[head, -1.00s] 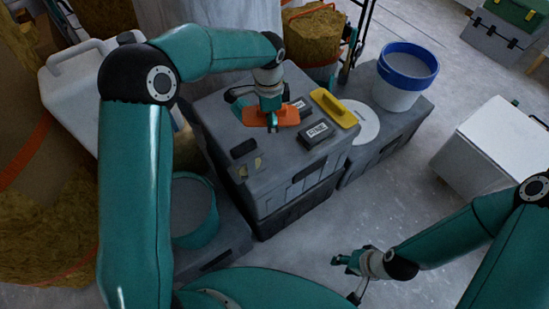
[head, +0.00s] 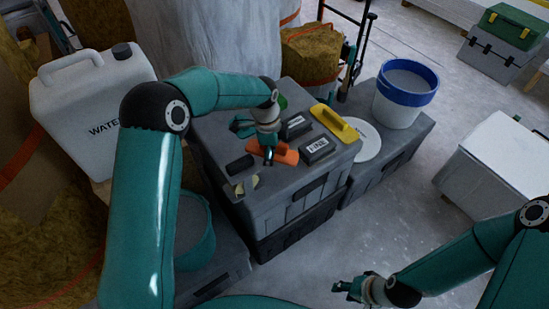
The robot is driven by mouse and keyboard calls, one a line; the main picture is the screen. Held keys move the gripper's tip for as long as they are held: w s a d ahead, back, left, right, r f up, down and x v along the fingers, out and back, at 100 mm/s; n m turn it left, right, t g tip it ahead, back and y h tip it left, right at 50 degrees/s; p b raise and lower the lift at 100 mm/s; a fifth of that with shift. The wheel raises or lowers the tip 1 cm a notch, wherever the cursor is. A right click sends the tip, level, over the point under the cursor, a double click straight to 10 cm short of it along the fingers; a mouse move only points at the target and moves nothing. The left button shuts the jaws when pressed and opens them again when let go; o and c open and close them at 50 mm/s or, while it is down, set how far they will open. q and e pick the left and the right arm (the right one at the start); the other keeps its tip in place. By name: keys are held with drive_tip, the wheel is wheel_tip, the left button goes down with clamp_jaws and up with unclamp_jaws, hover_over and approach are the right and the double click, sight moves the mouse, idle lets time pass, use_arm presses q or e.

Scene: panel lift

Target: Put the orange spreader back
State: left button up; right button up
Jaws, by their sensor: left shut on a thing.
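The orange spreader (head: 287,155) is over the top of the grey case (head: 222,143), beside the dark labelled blocks. My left gripper (head: 268,157) is shut on the spreader and comes down on it from above. The fingers hide part of it. I cannot tell whether the spreader touches the lid. My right gripper (head: 347,290) is low at the front, away from the case and over the floor. Its fingers are too small to tell whether they are open or shut.
A blue-rimmed white bucket (head: 404,92) and a white disc (head: 361,141) are to the right. A teal bucket (head: 195,232) and white water canister (head: 95,105) are to the left.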

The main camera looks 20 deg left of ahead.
sight(275, 165)
use_arm(q)
wheel_tip(275, 165, down, 2)
drive_tip(key=shift+f, duration=0.1)
drive_tip(key=shift+f+b, duration=0.4)
drive_tip(key=shift+f, duration=0.1)
drive_tip(key=o, duration=1.9)
drive_tip(key=shift+c, duration=0.2)
drive_tip(key=shift+r+p, duration=0.4)
drive_tip(key=shift+r, duration=0.2)
drive_tip(key=r, duration=0.4)
drive_tip(key=a+r+p, duration=0.1)
drive_tip(key=r, duration=0.7)
drive_tip(key=shift+s+a+p, duration=0.1)
drive_tip(key=shift+a+p, duration=0.2)
drive_tip(key=shift+p, duration=0.1)
